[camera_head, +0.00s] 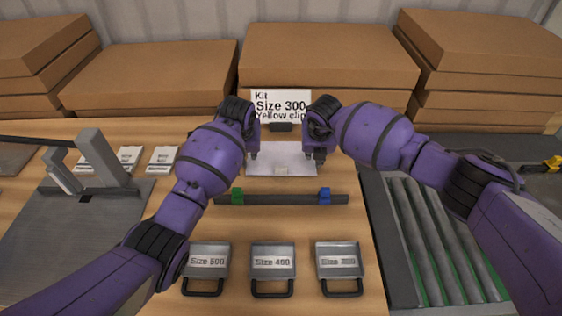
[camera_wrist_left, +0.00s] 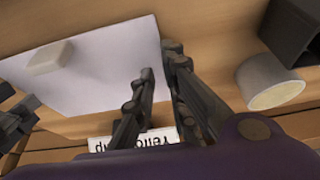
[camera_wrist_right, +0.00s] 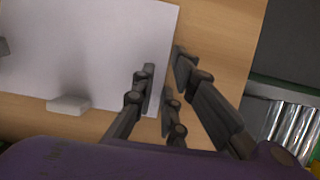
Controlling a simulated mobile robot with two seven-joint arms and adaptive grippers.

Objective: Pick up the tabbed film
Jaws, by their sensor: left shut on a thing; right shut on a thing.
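The tabbed film is a white rectangular sheet (camera_head: 283,158) with a small pale tab (camera_head: 282,171) at its near edge in the head view. My left gripper (camera_head: 253,156) is shut on the film's left edge, and my right gripper (camera_head: 318,155) is shut on its right edge. In the left wrist view, the fingers (camera_wrist_left: 160,62) straddle one edge of the sheet (camera_wrist_left: 100,75). In the right wrist view, the fingers (camera_wrist_right: 165,68) straddle the opposite edge of the sheet (camera_wrist_right: 85,45). I cannot tell whether the film is clear of the table.
A dark rail (camera_head: 282,199) with a green clip (camera_head: 237,195) and a blue clip (camera_head: 324,194) lies in front of the film. Several size-labelled handled plates (camera_head: 272,257) lie nearer. A kit sign (camera_head: 281,103) and cardboard boxes (camera_head: 327,62) stand behind. A roller conveyor (camera_head: 430,235) is right.

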